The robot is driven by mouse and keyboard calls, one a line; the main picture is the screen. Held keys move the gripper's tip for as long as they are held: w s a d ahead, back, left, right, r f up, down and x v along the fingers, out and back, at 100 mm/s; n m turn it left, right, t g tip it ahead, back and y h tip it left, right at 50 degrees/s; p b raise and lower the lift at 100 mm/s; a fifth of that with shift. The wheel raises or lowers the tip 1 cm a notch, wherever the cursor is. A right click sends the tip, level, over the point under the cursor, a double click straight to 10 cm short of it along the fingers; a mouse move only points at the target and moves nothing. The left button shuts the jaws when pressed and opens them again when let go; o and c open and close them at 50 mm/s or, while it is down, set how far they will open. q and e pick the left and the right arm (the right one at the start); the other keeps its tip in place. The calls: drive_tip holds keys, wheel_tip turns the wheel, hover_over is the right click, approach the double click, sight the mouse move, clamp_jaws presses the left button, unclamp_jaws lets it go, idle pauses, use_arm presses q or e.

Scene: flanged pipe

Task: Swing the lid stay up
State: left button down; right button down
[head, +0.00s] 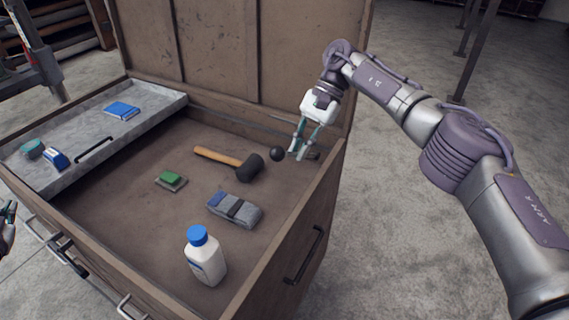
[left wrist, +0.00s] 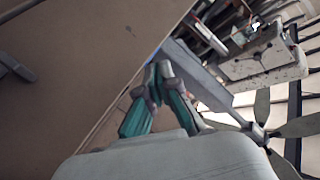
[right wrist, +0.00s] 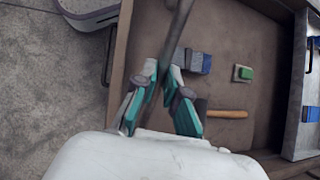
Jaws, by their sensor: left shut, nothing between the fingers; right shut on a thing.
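The wooden chest (head: 160,40) stands with its lid open. The lid stay (right wrist: 180,30) is a grey bar running up between my right fingers in the right wrist view. My right gripper (head: 301,150) is shut on it, low at the chest's right back corner; it also shows in the right wrist view (right wrist: 163,78). A black ball knob (head: 277,153) is just left of the fingertips. My left gripper (head: 9,213) is shut and empty at the left edge, outside the chest; it also shows in the left wrist view (left wrist: 158,82).
Inside the chest lie a mallet (head: 225,159), a green-topped block (head: 171,181), a grey bundle (head: 236,210) and a blue-capped bottle (head: 205,258). A grey tray (head: 75,128) with small items sits at the left. The floor at right is clear.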

use_arm(q)
wheel_tip(320, 180, up, 5)
drive_tip(key=w+d+m+t, duration=0.1)
drive_tip(key=w+d+m, duration=0.1)
drive_tip(key=w+d+r+m+h, duration=0.15)
drive_tip(key=d+m, duration=0.25)
drive_tip(key=d, duration=0.4)
drive_tip(key=w+d+m+h, duration=0.3)
drive_tip(key=d+m, duration=0.1)
drive_tip(key=d, duration=0.4)
drive_tip(key=w+d+r+m+h, duration=0.1)
drive_tip(key=w+d+m+h, duration=0.2)
drive_tip(key=d, duration=0.5)
drive_tip(key=s+d+r+m+g+h, duration=0.1)
drive_tip(key=s+d+m+h, duration=0.15)
drive_tip(key=d+m, duration=0.8)
drive_tip(key=s+d+r+m+g+h, duration=0.15)
drive_tip(key=s+d+m, duration=0.4)
drive_tip(key=d, duration=0.75)
drive_tip(key=s+d+f+m+g+h, duration=0.25)
drive_tip(key=s+d+m, duration=0.5)
drive_tip(key=m, duration=0.55)
drive_tip(key=w+d+f, duration=0.1)
drive_tip(key=w+d, duration=0.6)
drive_tip(key=w, duration=0.2)
drive_tip(key=shift+d+f+y, duration=0.15)
drive_tip(key=shift+d+y, duration=0.15)
drive_tip(key=shift+d, duration=0.05)
drive_tip(key=shift+w, duration=0.1)
